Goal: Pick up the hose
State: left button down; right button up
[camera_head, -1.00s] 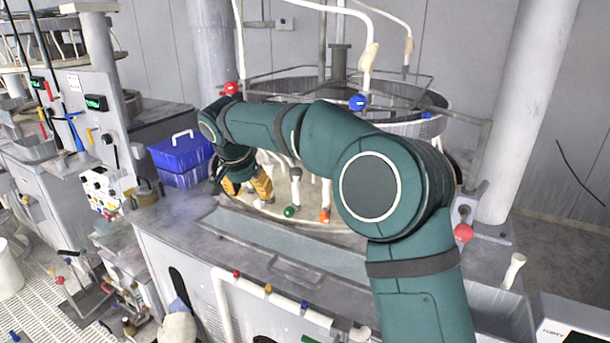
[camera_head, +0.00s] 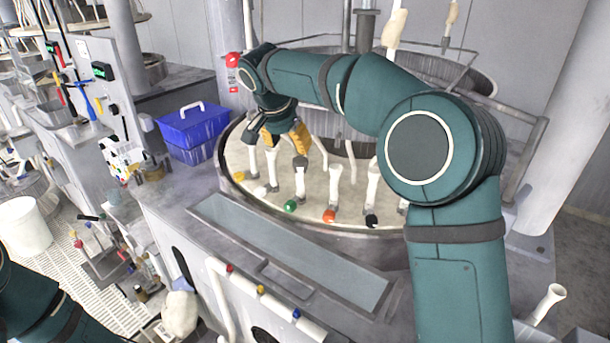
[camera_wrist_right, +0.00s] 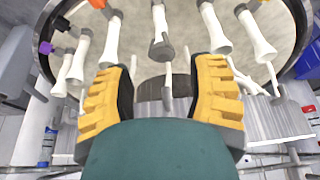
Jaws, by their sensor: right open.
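My right gripper (camera_head: 285,138) reaches over the back left part of a round pale platen (camera_head: 245,160). Its yellow fingers are apart and point down. In the right wrist view the open gripper (camera_wrist_right: 162,95) has a thin pale hose-like piece (camera_wrist_right: 167,82) showing between its fingers; I cannot tell whether it lies within their reach. Several white tubes with coloured ends stand around the platen, such as one with a green end (camera_head: 300,178) and one with an orange end (camera_head: 333,192). Which piece is the hose is not clear. My left gripper is out of the picture.
A blue box (camera_head: 194,130) with a white handle sits left of the platen. A tank front with a long shallow trough (camera_head: 285,250) lies before it. A white pipe with coloured knobs (camera_head: 262,300) runs along the front. A white bucket (camera_head: 22,225) stands at lower left.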

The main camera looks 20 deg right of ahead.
aim_at(300, 170)
jog(key=x, duration=0.8)
jog(key=shift+w+d+x, duration=0.15)
jog(key=shift+d+x, duration=0.05)
jog(key=shift+x, duration=1.1)
jog(key=shift+w+d+x, duration=0.15)
jog(key=shift+w+x, duration=0.05)
jog(key=shift+x, duration=1.15)
jog(key=shift+r, duration=0.25)
grip_shut()
